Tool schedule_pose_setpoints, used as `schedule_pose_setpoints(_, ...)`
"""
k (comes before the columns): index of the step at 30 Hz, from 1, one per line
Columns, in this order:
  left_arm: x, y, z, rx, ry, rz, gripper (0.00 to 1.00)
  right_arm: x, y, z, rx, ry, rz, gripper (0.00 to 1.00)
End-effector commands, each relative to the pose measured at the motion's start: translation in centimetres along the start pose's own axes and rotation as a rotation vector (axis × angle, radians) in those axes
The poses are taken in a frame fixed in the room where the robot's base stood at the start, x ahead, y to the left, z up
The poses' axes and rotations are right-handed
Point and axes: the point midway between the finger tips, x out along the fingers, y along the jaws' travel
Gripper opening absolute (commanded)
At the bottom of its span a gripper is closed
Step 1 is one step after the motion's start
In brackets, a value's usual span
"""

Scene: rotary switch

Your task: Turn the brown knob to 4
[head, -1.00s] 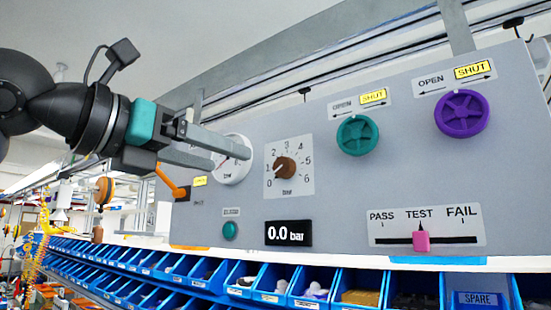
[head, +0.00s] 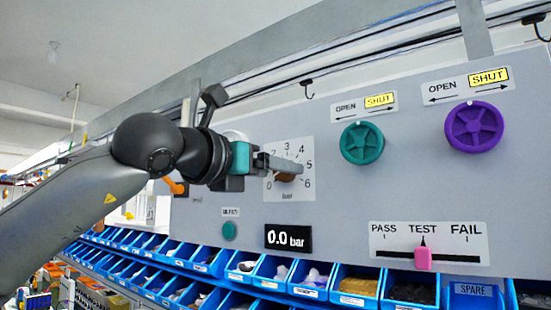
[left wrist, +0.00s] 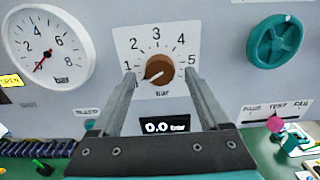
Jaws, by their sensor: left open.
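The brown knob (head: 285,178) sits on a white dial plate (head: 308,190) marked with numbers and bar. In the head view my left gripper (head: 297,169) partly covers it. In the left wrist view the knob (left wrist: 159,70) is fully visible between the fingertips, and its pale mark points to the lower left, below 1. The 0 and 6 are hidden there. The display (head: 288,237) reads 0.0 bar. My right gripper is not in view.
A round gauge (left wrist: 47,48) is left of the dial. A teal handwheel (head: 362,143) and a purple handwheel (head: 474,127) are to the right. A pink slider (head: 423,257) stands at TEST. Blue bins (head: 312,279) line up below the panel.

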Motion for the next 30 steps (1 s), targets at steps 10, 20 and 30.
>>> schedule_pose_setpoints(10, 0.98, 0.02, -0.11, 0.000, 0.000, 0.000, 0.78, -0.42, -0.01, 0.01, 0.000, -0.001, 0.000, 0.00)
schedule_pose_setpoints(20, 0.94, 0.00, -0.09, 0.000, 0.001, 0.000, 0.50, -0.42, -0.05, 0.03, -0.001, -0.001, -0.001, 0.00)
schedule_pose_setpoints(30, 0.92, 0.01, -0.06, 0.000, 0.000, 0.000, 0.12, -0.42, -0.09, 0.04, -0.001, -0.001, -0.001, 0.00)
